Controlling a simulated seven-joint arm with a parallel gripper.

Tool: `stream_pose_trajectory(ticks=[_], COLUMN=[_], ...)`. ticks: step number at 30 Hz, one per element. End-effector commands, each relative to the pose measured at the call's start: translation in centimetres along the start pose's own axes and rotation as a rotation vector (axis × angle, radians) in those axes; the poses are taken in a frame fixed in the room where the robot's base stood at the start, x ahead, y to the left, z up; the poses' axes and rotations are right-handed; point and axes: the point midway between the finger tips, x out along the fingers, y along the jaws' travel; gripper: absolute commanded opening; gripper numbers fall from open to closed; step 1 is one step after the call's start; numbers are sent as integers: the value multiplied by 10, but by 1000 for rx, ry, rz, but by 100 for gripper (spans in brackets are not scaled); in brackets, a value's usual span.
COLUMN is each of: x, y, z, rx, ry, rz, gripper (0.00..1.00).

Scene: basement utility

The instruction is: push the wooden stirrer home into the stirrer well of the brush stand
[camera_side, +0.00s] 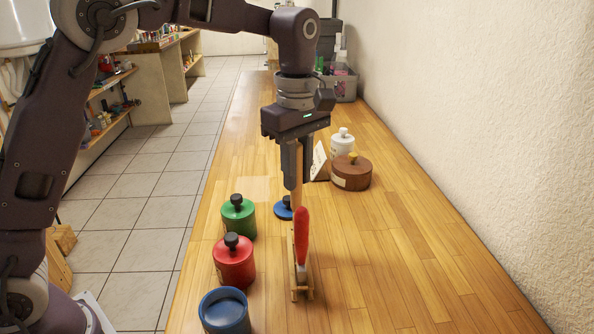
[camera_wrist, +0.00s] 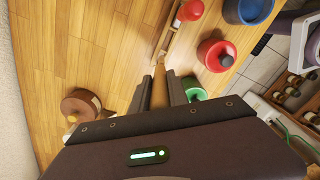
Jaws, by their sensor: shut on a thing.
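My gripper (camera_side: 298,180) is shut on the wooden stirrer (camera_side: 296,194), which hangs upright below the fingers. In the wrist view my gripper (camera_wrist: 160,82) has the pale brown stirrer (camera_wrist: 159,94) between its two dark fingers. The narrow wooden brush stand (camera_side: 301,291) is on the bench below and nearer the side camera. A red-handled brush (camera_side: 301,236) stands upright in it and hides the stirrer's lower part in the side view. The stand also shows in the wrist view (camera_wrist: 171,34), near the stirrer's tip. I cannot tell whether the stirrer is in the well.
Left of the stand are an open blue can (camera_side: 224,315), a red can (camera_side: 234,265) and a green can (camera_side: 238,220). A blue lid (camera_side: 283,209) lies behind. The bench's right side is clear up to the wall.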

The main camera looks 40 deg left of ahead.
Motion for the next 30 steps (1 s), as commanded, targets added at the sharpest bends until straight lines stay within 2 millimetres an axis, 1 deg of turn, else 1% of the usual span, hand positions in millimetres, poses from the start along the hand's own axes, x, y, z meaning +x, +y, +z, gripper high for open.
stream_pose_trajectory(ticks=[8,30], x=[1,24], y=[0,0], z=[0,0], rx=[0,0], ry=[0,0], rz=[0,-1], gripper=[0,0])
